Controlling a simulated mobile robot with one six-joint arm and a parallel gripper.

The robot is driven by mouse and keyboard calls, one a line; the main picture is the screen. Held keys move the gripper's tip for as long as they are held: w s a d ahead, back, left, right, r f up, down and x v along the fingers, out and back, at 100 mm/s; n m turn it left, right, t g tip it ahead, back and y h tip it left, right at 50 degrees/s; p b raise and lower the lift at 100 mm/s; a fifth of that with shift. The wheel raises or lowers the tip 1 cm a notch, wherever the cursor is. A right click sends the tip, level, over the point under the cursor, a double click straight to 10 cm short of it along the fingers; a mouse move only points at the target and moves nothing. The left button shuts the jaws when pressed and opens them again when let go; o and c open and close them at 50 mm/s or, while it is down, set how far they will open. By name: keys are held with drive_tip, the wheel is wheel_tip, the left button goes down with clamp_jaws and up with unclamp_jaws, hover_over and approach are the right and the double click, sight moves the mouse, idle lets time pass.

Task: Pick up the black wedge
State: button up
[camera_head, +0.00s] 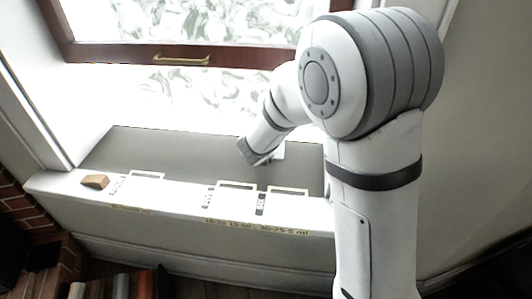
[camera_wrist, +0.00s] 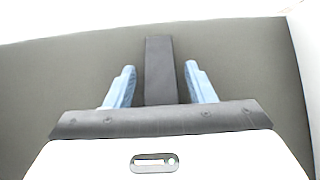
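The black wedge (camera_wrist: 160,72) shows in the wrist view as a long dark block on a grey-brown surface. Its near end reaches the edge of my gripper's body, and whatever lies beyond is hidden. My gripper (camera_wrist: 160,68) is open, with one blue finger on each side of the wedge. A gap shows between each finger and the wedge. Whether the fingertips are at the wedge's height I cannot tell. In the head view my gripper (camera_head: 262,158) is over the sill by the window, and I cannot make out the black wedge there.
A brown wedge-like block (camera_head: 95,181) lies at the left end of the white ledge (camera_head: 180,192). Several pale rectangular frames and printed labels are along the ledge. The window sash with a brass handle (camera_head: 182,60) is behind. Brickwork (camera_head: 12,195) is at far left.

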drive_tip(key=c, duration=0.9)
drive_tip(key=shift+o, duration=0.2)
wheel_tip(320, 180, up, 10)
drive_tip(key=p, duration=0.6)
